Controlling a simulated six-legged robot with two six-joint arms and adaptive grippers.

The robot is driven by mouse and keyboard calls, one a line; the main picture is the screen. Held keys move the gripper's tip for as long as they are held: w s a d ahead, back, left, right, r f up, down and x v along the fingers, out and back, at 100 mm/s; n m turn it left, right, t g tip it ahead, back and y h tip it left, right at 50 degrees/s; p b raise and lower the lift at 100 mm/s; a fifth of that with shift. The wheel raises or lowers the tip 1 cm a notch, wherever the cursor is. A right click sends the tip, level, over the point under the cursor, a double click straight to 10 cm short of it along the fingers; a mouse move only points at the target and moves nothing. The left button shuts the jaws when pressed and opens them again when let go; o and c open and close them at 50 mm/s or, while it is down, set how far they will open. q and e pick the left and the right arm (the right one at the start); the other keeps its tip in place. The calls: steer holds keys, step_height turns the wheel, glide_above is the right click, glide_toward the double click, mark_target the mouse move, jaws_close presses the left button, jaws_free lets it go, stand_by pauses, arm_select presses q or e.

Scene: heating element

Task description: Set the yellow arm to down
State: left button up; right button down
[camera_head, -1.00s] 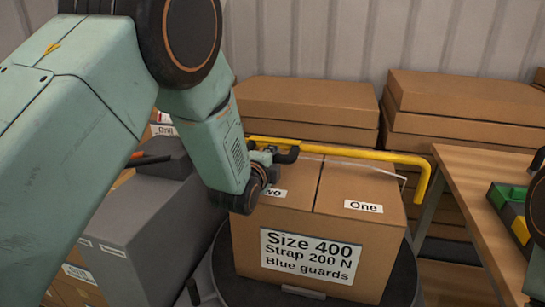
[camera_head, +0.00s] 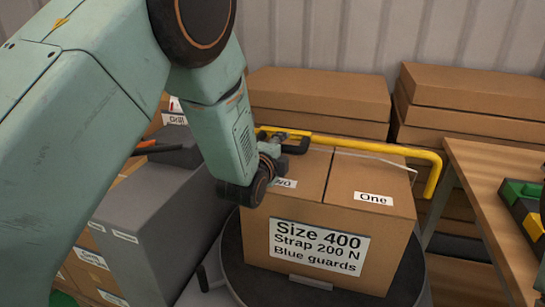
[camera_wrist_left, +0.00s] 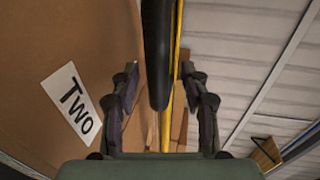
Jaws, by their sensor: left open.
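The yellow arm (camera_head: 375,146) runs level behind the top of the strapped carton and bends down at its right end (camera_head: 433,180). A black handle (camera_head: 299,147) sits near its left part. My left gripper (camera_head: 280,146) is at this handle, above the back left of the carton. In the left wrist view, the fingers (camera_wrist_left: 160,85) are open, one on each side of the black handle (camera_wrist_left: 157,50), with gaps visible. The yellow arm (camera_wrist_left: 177,60) shows as a thin strip behind the handle. My left wrist hides the yellow arm's left end. My right gripper is not in view.
The carton (camera_head: 325,215) labelled "One" and "Two" stands on a dark round turntable (camera_head: 400,280) just below my left gripper. Stacked flat boxes (camera_head: 320,95) stand behind. A wooden table (camera_head: 485,200) with a green and yellow bin (camera_head: 522,195) is at right.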

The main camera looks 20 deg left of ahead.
arm_select(q)
steer(key=s+r, duration=0.2)
steer(key=s, duration=0.8)
steer(key=shift+s+a, duration=0.15)
steer(key=shift+a, duration=0.05)
steer(key=shift+f, duration=0.1)
steer(key=s+a+f+n+g, duration=0.2)
steer(key=s+f+n+g, duration=0.2)
steer(key=s+f+n, duration=0.45)
steer(key=s+a+f+n+g, duration=0.1)
steer(key=s+f+n+g, duration=0.45)
steer(key=f, duration=0.65)
steer(key=s+f+n+g, duration=0.1)
steer(key=s+f, duration=0.3)
steer(key=s, duration=0.4)
steer(key=s+f+n+g, duration=0.2)
steer(key=s+f+g, duration=0.1)
steer(key=s, duration=0.4)
steer(key=s+a+f+n+g, duration=0.1)
steer(key=s+f+g, duration=0.1)
steer(key=s+f, duration=0.3)
steer(key=s, duration=0.3)
steer(key=shift+s+f+n+y, duration=0.3)
steer(key=shift+s, duration=0.05)
steer(key=shift+a, duration=0.1)
